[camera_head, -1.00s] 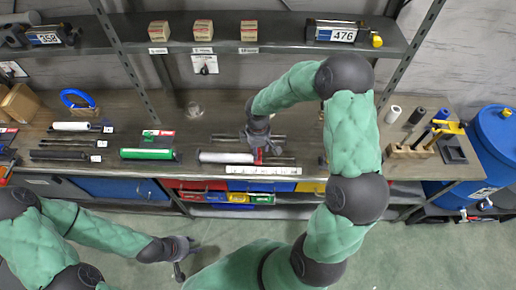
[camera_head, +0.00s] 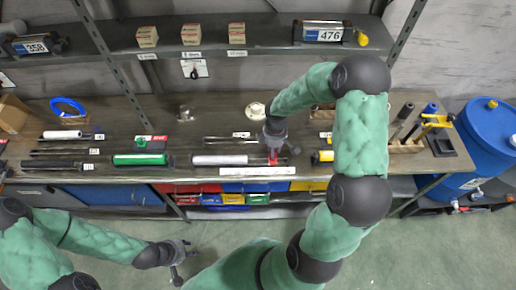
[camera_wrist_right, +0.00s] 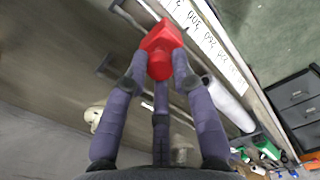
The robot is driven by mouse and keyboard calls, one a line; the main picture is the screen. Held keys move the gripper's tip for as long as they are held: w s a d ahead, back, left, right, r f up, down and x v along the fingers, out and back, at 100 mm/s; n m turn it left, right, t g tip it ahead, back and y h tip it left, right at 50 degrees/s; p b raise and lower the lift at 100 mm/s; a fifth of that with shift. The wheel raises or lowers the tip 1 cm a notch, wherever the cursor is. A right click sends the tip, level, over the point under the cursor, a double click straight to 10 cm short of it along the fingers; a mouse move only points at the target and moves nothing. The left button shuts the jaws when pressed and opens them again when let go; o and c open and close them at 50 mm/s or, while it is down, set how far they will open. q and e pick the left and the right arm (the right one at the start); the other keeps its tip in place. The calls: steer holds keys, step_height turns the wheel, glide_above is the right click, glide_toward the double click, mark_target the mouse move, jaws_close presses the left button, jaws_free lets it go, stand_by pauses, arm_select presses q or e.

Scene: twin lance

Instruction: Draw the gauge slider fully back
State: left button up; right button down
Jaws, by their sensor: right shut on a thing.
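The red gauge slider (camera_head: 272,159) sits at the bench's front, behind the white scale strip (camera_head: 257,171) and at the right end of a pale cylinder (camera_head: 220,160). My right gripper (camera_head: 273,150) reaches down on it from above. In the right wrist view, the two fingers are shut on the red slider (camera_wrist_right: 158,52), with the numbered scale strip (camera_wrist_right: 213,45) beside it. The fingers and arm partly hide the rail in the head view. My left gripper (camera_head: 180,262) hangs empty and open over the floor, away from the bench.
A green cylinder (camera_head: 140,160) lies to the left on the bench. A yellow-ended tool (camera_head: 322,157) is just right of the slider. A wooden tool holder (camera_head: 403,146) and blue barrel (camera_head: 489,140) stand further right. A shelf (camera_head: 270,30) spans above.

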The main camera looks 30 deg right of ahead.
steer(key=shift+s+d, duration=0.35)
steer(key=shift+d, duration=0.25)
steer(key=shift+s+d, duration=0.35)
steer(key=shift+d, duration=0.2)
steer(key=c, duration=1.3)
jaws_free()
steer(key=shift+o, duration=1.4)
steer(key=shift+s+d, duration=0.1)
steer(key=shift+d, duration=0.05)
step_height(320, 180, up, 12)
